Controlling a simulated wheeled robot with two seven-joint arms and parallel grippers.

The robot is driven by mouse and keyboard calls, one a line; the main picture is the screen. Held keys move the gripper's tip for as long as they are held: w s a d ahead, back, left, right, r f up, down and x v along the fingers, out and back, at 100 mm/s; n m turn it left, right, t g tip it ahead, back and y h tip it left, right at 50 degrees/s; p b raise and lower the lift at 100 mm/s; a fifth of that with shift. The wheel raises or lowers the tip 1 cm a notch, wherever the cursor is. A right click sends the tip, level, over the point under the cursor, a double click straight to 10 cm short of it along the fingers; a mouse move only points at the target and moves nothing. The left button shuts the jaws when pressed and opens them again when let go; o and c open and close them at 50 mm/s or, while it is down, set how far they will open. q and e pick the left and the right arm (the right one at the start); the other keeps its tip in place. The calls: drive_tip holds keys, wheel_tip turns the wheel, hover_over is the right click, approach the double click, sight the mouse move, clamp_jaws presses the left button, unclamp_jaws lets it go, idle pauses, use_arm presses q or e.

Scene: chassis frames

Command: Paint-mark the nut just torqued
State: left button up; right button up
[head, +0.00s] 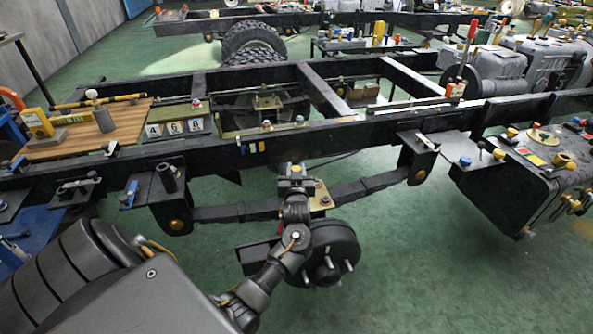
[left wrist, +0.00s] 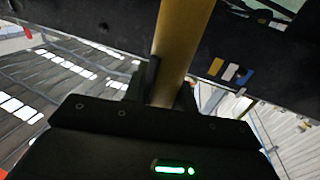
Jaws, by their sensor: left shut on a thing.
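My left gripper (head: 296,172) reaches in from the lower left and is at the front face of the near chassis rail (head: 350,133), above the leaf spring. It is shut on a yellow rod-like thing, which I take for the paint marker (left wrist: 183,40); in the left wrist view it stands between the fingers and runs up out of the picture. I cannot make out its tip, or whether it touches anything. I cannot pick out the torqued nut. My right gripper is not in view.
White, blue and yellow tags (left wrist: 229,72) are on the dark rail. A wooden board (head: 85,138) with tools lies on the left of the frame. A dark tank (head: 535,170) stands at right.

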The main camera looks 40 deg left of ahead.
use_arm(q)
drive_tip(key=shift+f, duration=0.1)
idle(0.6)
drive_tip(key=shift+r+p, duration=0.2)
drive_tip(key=shift+p, duration=0.15)
drive_tip(key=shift+r+p, duration=0.85)
drive_tip(key=shift+p, duration=0.05)
wheel_tip(320, 180, up, 5)
drive_tip(key=p, duration=0.5)
